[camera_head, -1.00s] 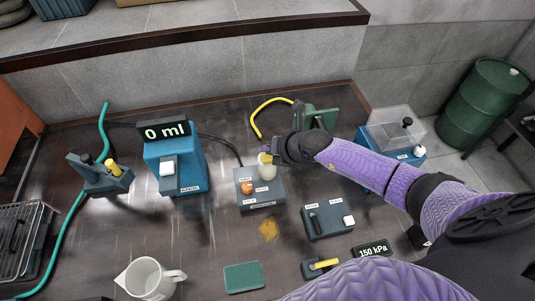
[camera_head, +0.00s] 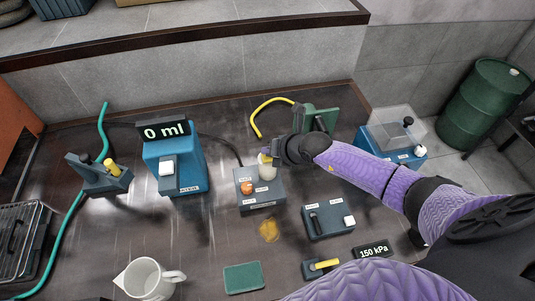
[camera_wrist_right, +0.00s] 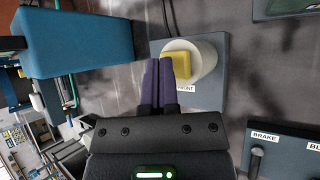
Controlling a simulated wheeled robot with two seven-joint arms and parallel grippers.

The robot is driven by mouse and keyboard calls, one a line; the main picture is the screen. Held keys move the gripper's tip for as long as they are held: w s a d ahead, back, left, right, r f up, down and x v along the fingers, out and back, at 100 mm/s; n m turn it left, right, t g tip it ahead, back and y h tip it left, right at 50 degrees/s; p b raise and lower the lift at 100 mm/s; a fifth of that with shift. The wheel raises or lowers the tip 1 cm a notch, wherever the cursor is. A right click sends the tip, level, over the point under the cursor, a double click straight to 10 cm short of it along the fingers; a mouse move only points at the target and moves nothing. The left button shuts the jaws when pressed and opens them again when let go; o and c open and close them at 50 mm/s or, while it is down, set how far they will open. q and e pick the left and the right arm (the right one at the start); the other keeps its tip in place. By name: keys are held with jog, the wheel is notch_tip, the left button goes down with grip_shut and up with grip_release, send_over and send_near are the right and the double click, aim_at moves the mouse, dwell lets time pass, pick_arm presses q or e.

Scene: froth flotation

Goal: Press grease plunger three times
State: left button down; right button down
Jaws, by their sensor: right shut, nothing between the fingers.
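A white cylinder (camera_head: 267,172) with a yellow block-like cap stands on a small dark grey box (camera_head: 262,200) near the middle of the bench. In the right wrist view, the white cylinder (camera_wrist_right: 207,62) and its yellow cap (camera_wrist_right: 176,67) show from above, on a plate with a partly hidden label. My right gripper (camera_head: 273,153) is at the cap, its fingers shut and empty. In the wrist view its fingertips (camera_wrist_right: 158,64) lie close beside the cap's left edge and overlap the plate. I cannot tell if they touch the cap. My left gripper is out of view.
An orange knob (camera_head: 247,188) sits on the same box. A blue dispenser reading 0 ml (camera_head: 188,180) stands left, a lever box (camera_head: 329,224) right. A white jug (camera_head: 146,281) and green pad (camera_head: 244,278) lie in front. A yellow hose (camera_head: 256,118) curves behind.

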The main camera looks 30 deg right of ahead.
jog(key=shift+f+b, duration=0.3)
jog(key=shift+f, duration=0.25)
jog(key=shift+r, duration=0.15)
dwell(0.4)
jog(key=shift+r+p, duration=0.85)
jog(key=shift+p, duration=0.2)
notch_tip(320, 180, up, 5)
jog(key=p, duration=0.5)
jog(key=shift+r+p, duration=0.1)
jog(key=shift+p, duration=0.2)
